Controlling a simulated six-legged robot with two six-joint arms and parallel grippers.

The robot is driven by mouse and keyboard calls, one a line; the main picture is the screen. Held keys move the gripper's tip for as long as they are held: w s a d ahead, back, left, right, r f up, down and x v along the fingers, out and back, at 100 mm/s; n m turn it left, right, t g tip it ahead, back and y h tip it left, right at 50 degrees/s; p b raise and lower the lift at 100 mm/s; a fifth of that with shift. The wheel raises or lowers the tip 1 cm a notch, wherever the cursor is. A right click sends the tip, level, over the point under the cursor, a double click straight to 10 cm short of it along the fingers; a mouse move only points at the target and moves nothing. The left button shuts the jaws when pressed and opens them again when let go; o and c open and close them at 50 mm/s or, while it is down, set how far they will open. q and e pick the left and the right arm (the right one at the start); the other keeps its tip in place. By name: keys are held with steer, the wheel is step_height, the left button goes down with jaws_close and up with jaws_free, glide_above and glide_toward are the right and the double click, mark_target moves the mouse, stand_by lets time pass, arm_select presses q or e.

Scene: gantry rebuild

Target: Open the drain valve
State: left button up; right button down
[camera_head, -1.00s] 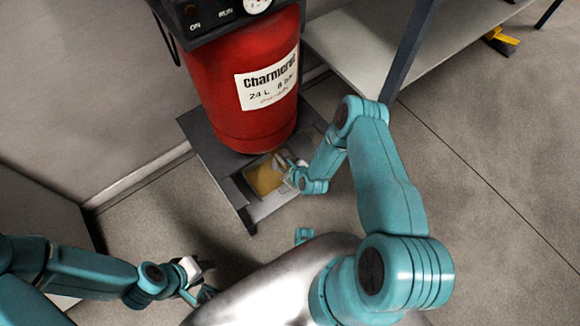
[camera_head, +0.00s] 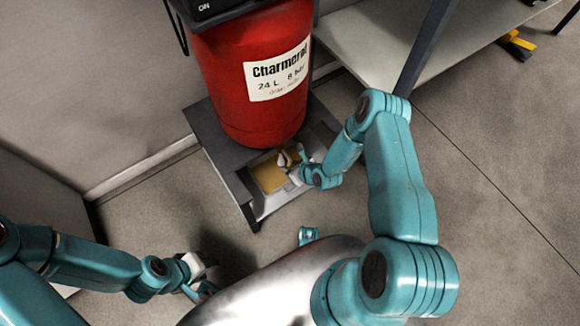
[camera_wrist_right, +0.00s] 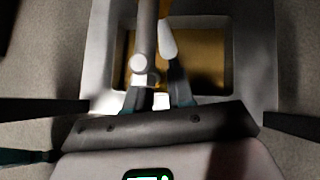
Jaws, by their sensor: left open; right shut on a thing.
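The red tank (camera_head: 248,85) stands on a dark stand (camera_head: 222,150). Under its lower front is a grey tray (camera_head: 268,207) with a yellowish-brown bottom. My right gripper (camera_head: 290,160) is low at the tray, below the tank. In the right wrist view the drain valve (camera_wrist_right: 147,35) shows as a pale pipe with a round end, and a pale lever (camera_wrist_right: 167,40) lies beside it. My right gripper (camera_wrist_right: 158,98) is shut on the valve there; the exact contact is dark and partly hidden. My left gripper (camera_head: 200,282) is open and empty, low at the left, away from the tank.
A grey shelf (camera_head: 385,45) with a dark leg stands at the right of the tank. The wall (camera_head: 90,75) is at the left. A yellow and black item (camera_head: 518,45) lies on the floor far right. The floor (camera_head: 490,230) at the right is clear.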

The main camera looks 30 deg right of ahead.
steer(key=c, duration=1.1)
jaws_free()
steer(key=shift+w, duration=0.1)
steer(key=p+v, duration=0.5)
steer(key=v, duration=1.1)
steer(key=shift+d, duration=0.1)
